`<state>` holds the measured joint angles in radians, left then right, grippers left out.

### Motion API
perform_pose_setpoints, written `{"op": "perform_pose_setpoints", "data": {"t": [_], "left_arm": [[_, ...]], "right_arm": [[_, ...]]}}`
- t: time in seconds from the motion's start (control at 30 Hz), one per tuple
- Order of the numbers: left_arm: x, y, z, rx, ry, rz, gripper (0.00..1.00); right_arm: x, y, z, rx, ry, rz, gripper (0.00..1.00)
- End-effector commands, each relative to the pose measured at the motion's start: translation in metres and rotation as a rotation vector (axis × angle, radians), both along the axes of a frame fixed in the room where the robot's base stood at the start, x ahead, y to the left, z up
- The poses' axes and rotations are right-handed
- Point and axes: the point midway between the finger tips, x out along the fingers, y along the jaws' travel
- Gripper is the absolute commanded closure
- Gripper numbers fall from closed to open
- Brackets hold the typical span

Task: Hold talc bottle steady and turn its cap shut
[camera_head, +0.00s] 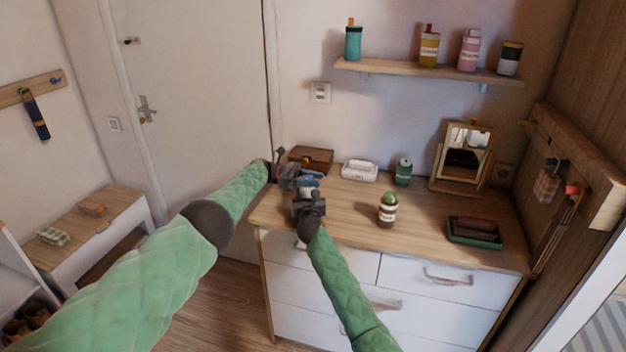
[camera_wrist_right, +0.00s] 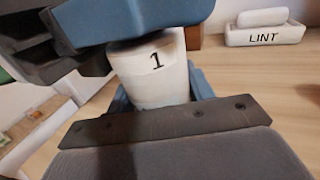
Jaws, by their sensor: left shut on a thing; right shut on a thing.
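The talc bottle (camera_wrist_right: 150,78) is a white cylinder marked with a black 1, upright but tilted in the right wrist view. My right gripper (camera_wrist_right: 163,97) is shut on it, with blue fingers on either side of the bottle. My left gripper (camera_head: 299,181) comes in from the left and is shut at the bottle's top end; its blue finger and dark body cross the upper part of the right wrist view. The cap is hidden behind that finger. In the head view both grippers meet over the dresser's left end and mostly cover the bottle.
The front middle is clear.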

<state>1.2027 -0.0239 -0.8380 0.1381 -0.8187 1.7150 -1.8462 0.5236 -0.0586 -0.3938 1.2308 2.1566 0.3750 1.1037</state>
Motion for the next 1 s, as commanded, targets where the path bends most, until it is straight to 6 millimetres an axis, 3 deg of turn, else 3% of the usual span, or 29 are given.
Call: {"op": "perform_pose_setpoints", "data": {"t": [0.5,0.53,0.6,1.0], "left_arm": [[-0.002,-0.0014,0.0009,-0.003,0.001,-0.01,0.85],[-0.002,-0.0015,0.001,-0.003,0.001,-0.01,0.57],[-0.0019,-0.0014,0.0011,-0.003,0.001,-0.01,0.43],[-0.0006,-0.0006,0.0007,-0.002,0.0,-0.003,0.41]], "right_arm": [[0.001,-0.0021,-0.0005,0.001,0.002,-0.003,0.74],[0.001,-0.0021,-0.0006,0.001,0.002,-0.003,0.74],[0.0009,-0.0021,-0.0006,0.0,0.002,-0.003,0.74],[0.0004,-0.0013,-0.001,0.0,0.002,-0.002,0.75]]}}
